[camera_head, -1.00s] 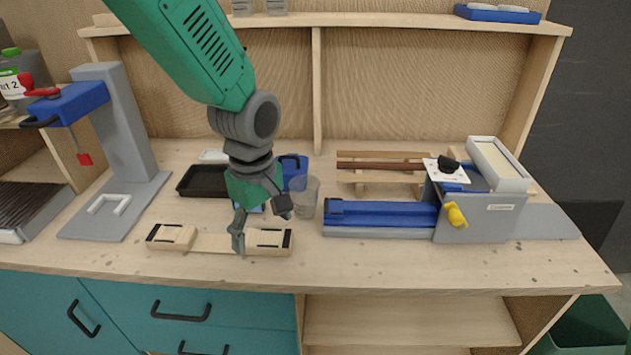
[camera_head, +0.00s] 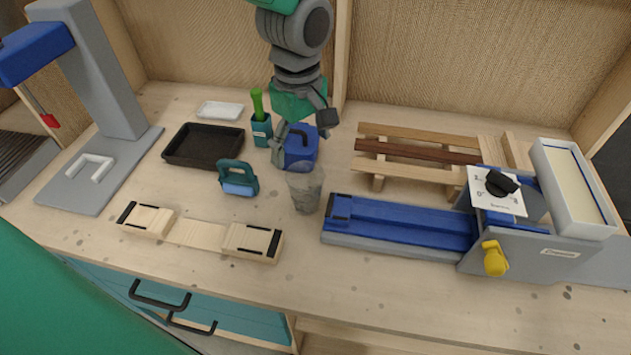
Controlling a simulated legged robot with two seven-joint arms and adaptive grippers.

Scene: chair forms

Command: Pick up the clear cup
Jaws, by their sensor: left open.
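The clear cup (camera_head: 307,190) stands on the workbench, left of the blue vise-like machine. It is see-through grey and looks upright. My left gripper (camera_head: 303,148) reaches down from the top, just behind and above the cup, with its fingers apart. One finger hangs near the cup's rim on the left; I cannot tell whether it touches. A blue box (camera_head: 298,152) stands behind the gripper and is partly hidden by it. My right gripper does not show.
Left of the cup are a teal handled object (camera_head: 238,178), a black tray (camera_head: 204,145) and a teal holder (camera_head: 261,130). Wooden pieces (camera_head: 200,232) lie in front. The blue and grey machine (camera_head: 405,221) is close on the right. A slatted wooden rack (camera_head: 420,151) stands behind it.

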